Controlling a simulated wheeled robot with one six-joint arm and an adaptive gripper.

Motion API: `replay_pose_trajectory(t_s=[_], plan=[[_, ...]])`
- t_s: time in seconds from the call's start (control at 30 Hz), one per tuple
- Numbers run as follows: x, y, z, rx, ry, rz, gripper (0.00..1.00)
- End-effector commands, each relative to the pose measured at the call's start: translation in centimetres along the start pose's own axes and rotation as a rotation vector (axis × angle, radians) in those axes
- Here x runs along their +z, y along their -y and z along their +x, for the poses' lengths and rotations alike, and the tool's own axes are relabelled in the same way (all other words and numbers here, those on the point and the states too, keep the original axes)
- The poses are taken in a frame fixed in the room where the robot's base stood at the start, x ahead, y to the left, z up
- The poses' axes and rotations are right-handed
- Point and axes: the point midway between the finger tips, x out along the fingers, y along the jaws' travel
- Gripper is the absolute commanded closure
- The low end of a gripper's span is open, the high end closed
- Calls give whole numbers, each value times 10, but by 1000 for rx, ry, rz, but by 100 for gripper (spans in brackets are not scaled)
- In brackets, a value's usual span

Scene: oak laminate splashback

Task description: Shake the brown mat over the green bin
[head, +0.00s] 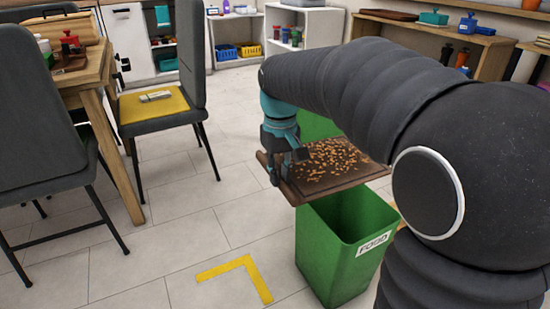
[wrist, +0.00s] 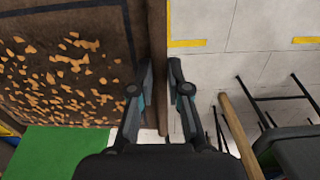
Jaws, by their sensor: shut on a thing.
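The brown mat (head: 345,180) is held out roughly level above the green bin (head: 340,250), which is open and labelled FOOD. Many orange-brown crumbs (head: 328,160) lie spread over the mat's top. My gripper (head: 282,172) is shut on the mat's left edge. In the wrist view the mat (wrist: 125,25) fills the left side, and my gripper's fingers (wrist: 163,88) sit on either side of its raised rim. The mat covers the back part of the bin's mouth in the head view, and the bin's inside is mostly hidden.
Another green surface (head: 315,125) shows behind the mat. A yellow corner mark (head: 240,272) is on the tiled floor left of the bin. Grey chairs (head: 170,90) and a wooden table (head: 95,85) stand at left. Shelves (head: 445,38) line the back right.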

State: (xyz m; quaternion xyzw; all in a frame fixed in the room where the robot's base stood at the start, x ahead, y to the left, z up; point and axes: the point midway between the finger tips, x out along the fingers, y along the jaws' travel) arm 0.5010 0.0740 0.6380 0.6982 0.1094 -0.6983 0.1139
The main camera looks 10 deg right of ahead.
Motion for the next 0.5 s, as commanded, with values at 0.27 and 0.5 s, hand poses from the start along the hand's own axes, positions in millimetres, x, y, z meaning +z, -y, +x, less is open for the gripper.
replay_pose_trajectory(t_s=[0.27,0.5], plan=[[-1,-4,-11,-79,0,-2,100],[-1,-13,-25,-211,0,0,100]])
